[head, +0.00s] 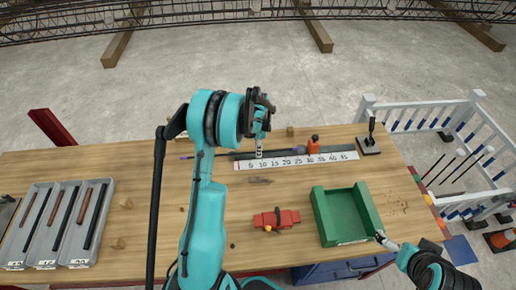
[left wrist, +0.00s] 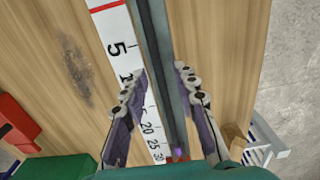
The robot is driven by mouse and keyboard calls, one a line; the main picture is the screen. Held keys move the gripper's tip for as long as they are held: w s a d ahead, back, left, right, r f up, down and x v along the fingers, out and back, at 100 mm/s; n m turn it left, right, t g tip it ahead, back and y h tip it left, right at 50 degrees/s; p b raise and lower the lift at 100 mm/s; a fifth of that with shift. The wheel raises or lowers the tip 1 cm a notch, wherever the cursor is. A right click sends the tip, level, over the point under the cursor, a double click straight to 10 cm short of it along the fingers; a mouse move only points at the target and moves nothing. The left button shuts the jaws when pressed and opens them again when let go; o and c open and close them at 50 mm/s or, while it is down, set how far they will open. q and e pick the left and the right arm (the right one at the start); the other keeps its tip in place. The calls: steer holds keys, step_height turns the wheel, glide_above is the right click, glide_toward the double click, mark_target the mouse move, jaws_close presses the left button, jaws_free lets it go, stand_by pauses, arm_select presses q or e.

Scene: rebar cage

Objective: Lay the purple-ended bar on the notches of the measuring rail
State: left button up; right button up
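The dark purple-ended bar (head: 210,156) lies lengthwise along the measuring rail (head: 340,148), its left end sticking out past the rail. A purple tip (left wrist: 178,152) shows at its far end in the left wrist view. I cannot tell whether the bar sits in the notches. My left gripper (head: 260,152) is over the rail's left part. In the left wrist view its fingers (left wrist: 160,88) are spread on both sides of the rail and bar, apart from the bar. My right gripper (head: 380,237) is beside the green tray's front right corner; its fingers are too small to judge.
A white number scale (head: 300,160) runs along the rail's front. A red tool (head: 276,219) and green tray (head: 321,218) lie nearer. A grey bin of bars (head: 30,240) is at left.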

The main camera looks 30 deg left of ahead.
arm_select(q)
steer(key=shift+r, duration=0.1)
steer(key=shift+r, duration=0.2)
step_height(320, 180, up, 12)
steer(key=f+p, duration=0.1)
steer(key=p, duration=0.2)
steer(key=s+d+r+n+t, duration=0.3)
steer(key=s+d+r+n, duration=0.1)
steer(key=s+d+r, duration=0.7)
steer(key=s+d+r+n+t, duration=0.1)
steer(key=s+d+n+t, duration=0.3)
steer(key=s, duration=0.7)
steer(key=shift+s+d+n, duration=0.2)
steer(key=shift+d+n, duration=1.1)
steer(key=shift+d, duration=0.55)
